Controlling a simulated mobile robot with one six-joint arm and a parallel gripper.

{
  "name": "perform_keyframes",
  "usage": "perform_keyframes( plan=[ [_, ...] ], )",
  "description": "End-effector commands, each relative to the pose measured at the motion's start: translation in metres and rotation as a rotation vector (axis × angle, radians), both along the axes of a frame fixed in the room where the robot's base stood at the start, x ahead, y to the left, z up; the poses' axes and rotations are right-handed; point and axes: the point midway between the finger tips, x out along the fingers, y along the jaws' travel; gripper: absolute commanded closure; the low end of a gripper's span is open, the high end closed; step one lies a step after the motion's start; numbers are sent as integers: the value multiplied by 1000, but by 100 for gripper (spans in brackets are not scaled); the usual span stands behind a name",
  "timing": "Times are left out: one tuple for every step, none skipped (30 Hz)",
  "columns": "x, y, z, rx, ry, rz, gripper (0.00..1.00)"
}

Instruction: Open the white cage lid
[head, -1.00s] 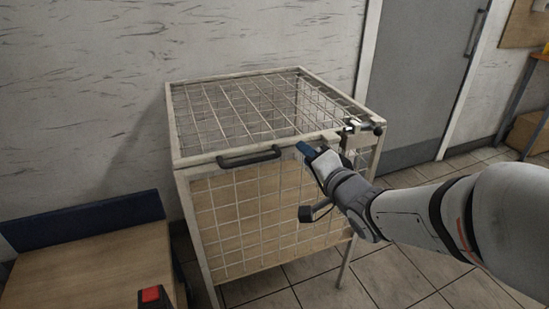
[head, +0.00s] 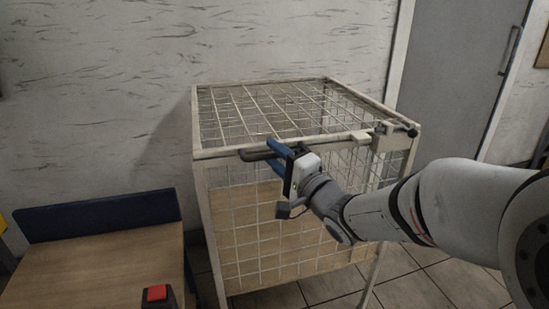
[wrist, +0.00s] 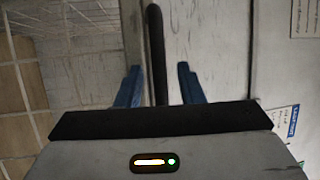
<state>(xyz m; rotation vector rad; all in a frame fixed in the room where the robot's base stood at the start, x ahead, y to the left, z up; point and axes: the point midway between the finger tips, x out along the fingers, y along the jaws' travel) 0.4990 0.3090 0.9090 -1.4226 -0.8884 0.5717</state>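The white cage (head: 203,225) stands against the wall in the head view, a wire-mesh box on legs. Its mesh lid (head: 225,153) lies flat and shut on top. A dark handle (head: 250,156) sits on the lid's front edge, partly hidden by my gripper (head: 284,147). In the wrist view the handle (wrist: 157,50) shows as a dark bar running between the two blue fingers of my gripper (wrist: 159,80). The fingers are apart, one on each side of the bar, with gaps left and right. A latch (head: 387,137) is at the lid's front right corner.
A wooden bench with a dark blue back (head: 100,217) stands left of the cage. A red button (head: 157,293) is at the bottom of the head view. A grey door (head: 455,75) is behind at the right. Tiled floor (head: 415,285) lies at the right front.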

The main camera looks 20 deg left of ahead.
Motion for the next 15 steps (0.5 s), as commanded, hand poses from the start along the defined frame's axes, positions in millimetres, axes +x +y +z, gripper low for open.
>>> perform_keyframes(
  plan=[
    [1,2,0,0,0,0,66],
    [1,2,0,0,0,0,66],
    [2,3,0,0,0,-1,66],
    [2,3,1,0,0,-1,66],
    [2,3,1,0,0,-1,66],
    [2,3,1,0,0,-1,66],
    [2,3,1,0,0,-1,66],
    [2,3,1,0,0,-1,66],
    [2,3,1,0,0,-1,66],
    [2,3,1,0,0,-1,69],
    [2,3,1,0,0,-1,71],
    [2,3,1,0,0,-1,75],
    [2,3,1,0,0,-1,77],
    [2,3,1,0,0,0,80],
    [2,3,1,0,0,0,83]
  ],
)
